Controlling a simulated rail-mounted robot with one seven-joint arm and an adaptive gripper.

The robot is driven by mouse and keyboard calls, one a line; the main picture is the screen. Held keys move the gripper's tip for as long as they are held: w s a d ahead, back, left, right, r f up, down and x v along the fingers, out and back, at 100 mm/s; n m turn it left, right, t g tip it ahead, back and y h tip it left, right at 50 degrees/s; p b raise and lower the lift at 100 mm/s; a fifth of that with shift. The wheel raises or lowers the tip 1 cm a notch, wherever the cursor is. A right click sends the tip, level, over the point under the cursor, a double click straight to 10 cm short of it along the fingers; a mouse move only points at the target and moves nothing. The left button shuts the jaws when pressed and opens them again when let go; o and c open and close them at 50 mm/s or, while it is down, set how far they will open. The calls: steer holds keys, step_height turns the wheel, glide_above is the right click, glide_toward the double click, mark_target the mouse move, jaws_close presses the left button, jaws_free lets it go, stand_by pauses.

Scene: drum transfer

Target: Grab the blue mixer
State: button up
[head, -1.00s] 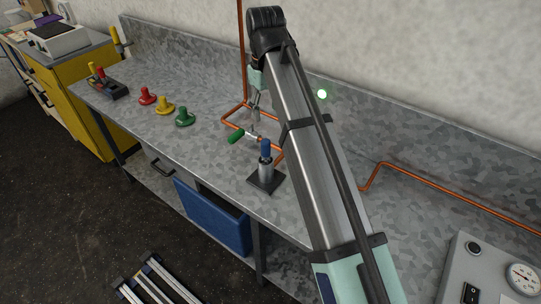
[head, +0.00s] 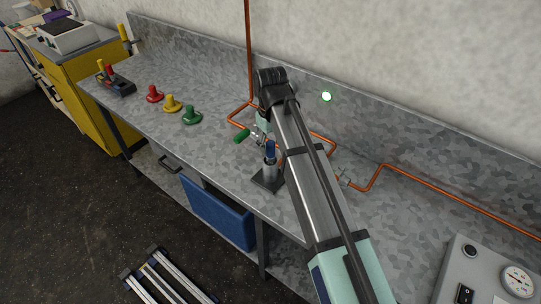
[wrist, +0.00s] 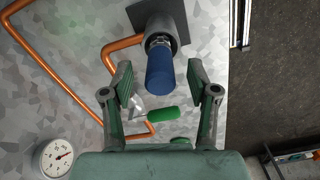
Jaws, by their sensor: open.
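The blue mixer (head: 270,150) stands upright in a metal holder with a dark square base (head: 268,179) on the bench. In the wrist view its blue handle (wrist: 160,70) points toward me from the grey holder (wrist: 158,26). My gripper (wrist: 160,82) is open, with one finger on each side of the blue handle and visible gaps between. In the head view my gripper (head: 264,138) is low beside the mixer, partly hidden by my arm.
Red (head: 154,93), yellow (head: 171,103) and green (head: 191,115) knobs stand to the left. A gauge box (head: 487,274) is at the lower right.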

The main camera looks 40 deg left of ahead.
mark_target(271, 151)
steer(key=shift+f+p, duration=0.4)
steer(key=shift+f, duration=1.15)
jaws_close()
steer(key=shift+r, duration=0.1)
